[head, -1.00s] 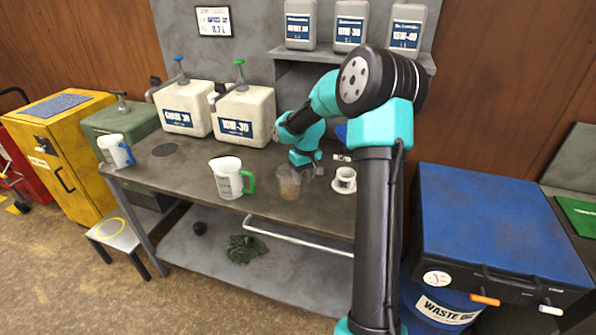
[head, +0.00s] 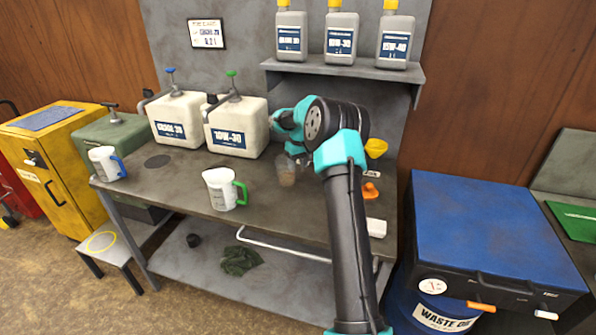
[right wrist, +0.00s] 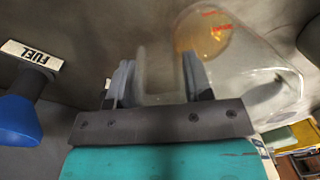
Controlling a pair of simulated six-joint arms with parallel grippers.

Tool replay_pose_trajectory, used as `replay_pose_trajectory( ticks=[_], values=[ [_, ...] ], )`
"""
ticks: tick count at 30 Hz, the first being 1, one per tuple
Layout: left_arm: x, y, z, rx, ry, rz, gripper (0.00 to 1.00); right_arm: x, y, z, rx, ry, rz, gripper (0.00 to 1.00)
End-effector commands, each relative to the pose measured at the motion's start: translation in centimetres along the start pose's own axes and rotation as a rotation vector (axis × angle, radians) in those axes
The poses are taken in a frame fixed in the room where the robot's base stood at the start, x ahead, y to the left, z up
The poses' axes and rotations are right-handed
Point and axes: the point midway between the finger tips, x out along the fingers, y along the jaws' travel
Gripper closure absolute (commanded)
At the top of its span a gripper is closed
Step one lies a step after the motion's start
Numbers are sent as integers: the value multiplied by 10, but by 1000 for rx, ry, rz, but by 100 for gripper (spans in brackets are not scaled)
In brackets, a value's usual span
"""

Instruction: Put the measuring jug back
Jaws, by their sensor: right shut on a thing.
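A clear measuring jug (head: 287,174) with a little amber liquid at its bottom is at the middle of the workbench (head: 160,190). It also shows in the right wrist view (right wrist: 255,75), with red marks on its wall. My right gripper (head: 296,150) is shut on the jug's handle; in the right wrist view the fingers (right wrist: 158,82) stand either side of it. I cannot tell whether the jug's base touches the bench. A white jug with a green handle (head: 221,189) and a white jug with a blue handle (head: 105,163) stand to the left. My left gripper is not in view.
A yellow funnel (head: 376,147) and an orange funnel (head: 370,190) are right of my arm. A blue object (right wrist: 18,120) lies by a FUEL label (right wrist: 30,55). Bench between the white jugs is clear.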

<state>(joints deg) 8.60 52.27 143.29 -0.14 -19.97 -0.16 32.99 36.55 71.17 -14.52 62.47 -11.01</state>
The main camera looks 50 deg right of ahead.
Motion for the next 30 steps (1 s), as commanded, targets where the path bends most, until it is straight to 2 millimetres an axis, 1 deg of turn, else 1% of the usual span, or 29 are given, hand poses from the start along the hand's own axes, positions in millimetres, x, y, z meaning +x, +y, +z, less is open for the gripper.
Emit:
replay_pose_trajectory(
  ticks=[1,4,14,17,21,24,30],
  values=[
    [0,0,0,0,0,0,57,0,3,-4,0,2,1,91],
    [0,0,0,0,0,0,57,0,5,-7,0,0,0,91],
    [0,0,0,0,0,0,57,1,5,-7,0,0,0,91],
    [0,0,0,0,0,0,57,7,6,-7,0,-1,-1,91],
    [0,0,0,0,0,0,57,24,7,-6,0,-2,-1,91],
    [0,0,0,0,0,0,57,34,7,-7,0,-1,-1,91],
    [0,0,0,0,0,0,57,35,8,-7,0,1,0,91]
  ],
)
